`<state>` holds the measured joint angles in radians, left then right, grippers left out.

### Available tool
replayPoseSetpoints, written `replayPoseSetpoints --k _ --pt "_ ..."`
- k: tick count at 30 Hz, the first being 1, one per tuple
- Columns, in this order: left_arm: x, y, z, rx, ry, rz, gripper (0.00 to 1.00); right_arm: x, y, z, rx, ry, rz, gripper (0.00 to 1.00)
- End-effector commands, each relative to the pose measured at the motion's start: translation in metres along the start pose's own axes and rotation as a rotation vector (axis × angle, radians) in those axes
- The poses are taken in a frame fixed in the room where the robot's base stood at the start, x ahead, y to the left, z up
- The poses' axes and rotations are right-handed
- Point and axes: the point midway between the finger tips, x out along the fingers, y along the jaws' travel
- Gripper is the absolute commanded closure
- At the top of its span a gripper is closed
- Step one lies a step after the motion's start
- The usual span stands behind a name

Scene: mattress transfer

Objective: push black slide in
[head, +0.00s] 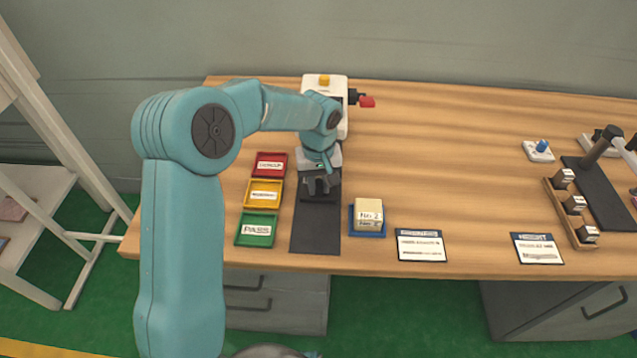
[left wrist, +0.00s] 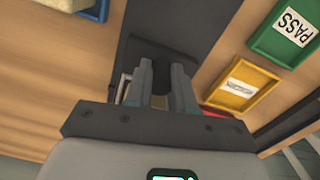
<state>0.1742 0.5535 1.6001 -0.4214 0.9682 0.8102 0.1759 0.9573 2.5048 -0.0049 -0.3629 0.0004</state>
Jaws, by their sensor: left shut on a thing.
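My left gripper (head: 320,187) comes down over a dark strip (head: 315,237) in front of the white machine (head: 341,92). Its jaws are shut on the black slide (head: 318,197), a small dark block low on the strip at the machine's front. In the left wrist view, the two grey fingers (left wrist: 162,85) stand either side of a dark part, and the dark strip (left wrist: 165,30) runs away beyond them. The fingers hide most of the slide, and my arm hides part of the machine. My right gripper is not in view.
Red (head: 269,165), yellow (head: 263,194) and green (head: 256,229) trays lie left of the strip. A blue tray (head: 367,232) with a block labelled "No 2" (head: 369,212) stands to the right. Two cards (head: 421,246) lie farther right. The table's middle back is clear.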

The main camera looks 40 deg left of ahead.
Motion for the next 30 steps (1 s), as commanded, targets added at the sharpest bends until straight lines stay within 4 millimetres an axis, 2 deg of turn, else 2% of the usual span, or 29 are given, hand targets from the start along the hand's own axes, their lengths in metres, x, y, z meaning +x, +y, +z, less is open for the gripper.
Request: replayPoseSetpoints --k 9,10,12,23,26,30 --pt "-0.002 -0.001 0.002 0.0 0.005 0.001 1.0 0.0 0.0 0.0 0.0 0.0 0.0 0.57" --pt "-0.002 -0.001 0.003 0.0 0.005 0.001 0.74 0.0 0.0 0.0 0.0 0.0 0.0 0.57" --pt "-0.002 -0.001 0.003 0.0 0.005 0.001 0.52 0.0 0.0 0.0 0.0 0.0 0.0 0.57" --pt "-0.005 0.0 0.002 0.0 0.003 0.001 0.52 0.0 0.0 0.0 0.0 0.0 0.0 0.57" --pt "-0.018 0.0 0.002 0.0 0.005 0.002 0.52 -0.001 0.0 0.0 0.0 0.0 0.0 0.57" --pt "-0.052 0.0 0.002 0.0 0.007 0.004 0.52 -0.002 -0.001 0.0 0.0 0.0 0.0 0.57"
